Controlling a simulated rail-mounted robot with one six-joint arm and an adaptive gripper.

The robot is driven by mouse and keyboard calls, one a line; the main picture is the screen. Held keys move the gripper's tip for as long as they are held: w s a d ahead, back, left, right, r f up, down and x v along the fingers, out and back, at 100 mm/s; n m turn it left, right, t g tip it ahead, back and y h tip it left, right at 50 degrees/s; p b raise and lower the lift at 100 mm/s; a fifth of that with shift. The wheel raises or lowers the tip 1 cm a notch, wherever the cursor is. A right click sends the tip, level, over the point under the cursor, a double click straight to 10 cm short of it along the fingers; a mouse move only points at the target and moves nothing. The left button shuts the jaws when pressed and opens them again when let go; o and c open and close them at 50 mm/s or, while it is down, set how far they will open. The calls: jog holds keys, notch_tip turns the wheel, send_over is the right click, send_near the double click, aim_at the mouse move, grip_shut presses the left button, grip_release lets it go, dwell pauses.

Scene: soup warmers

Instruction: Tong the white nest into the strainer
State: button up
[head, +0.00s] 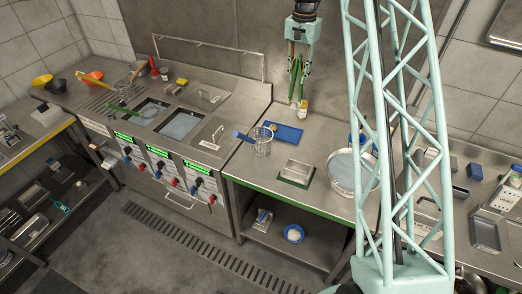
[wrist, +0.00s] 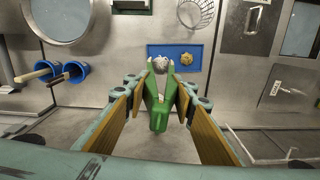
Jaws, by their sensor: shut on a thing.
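My gripper (head: 299,66) is shut on green tongs (wrist: 158,116), which point down over a blue tray (head: 284,131). The tray also shows in the wrist view (wrist: 204,76). The white nest (wrist: 160,64) shows between the two tong tips; I cannot tell whether the tips touch it or whether it rests on the tray. A yellow nest (wrist: 186,59) sits on the tray just right of the tips. A wire strainer (head: 262,147) with a blue handle stands on the steel counter left of the tray; its mesh shows at the top of the wrist view (wrist: 196,12).
A large round pot (head: 352,172) stands on the counter at the right, with blue cups (wrist: 71,74) near it. Soup warmers (head: 180,125) with several utensils lie to the left.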

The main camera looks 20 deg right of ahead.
aim_at(299, 59)
jog(key=shift+r+p, duration=1.15)
jog(key=shift+r, duration=1.55)
jog(key=shift+a, duration=0.15)
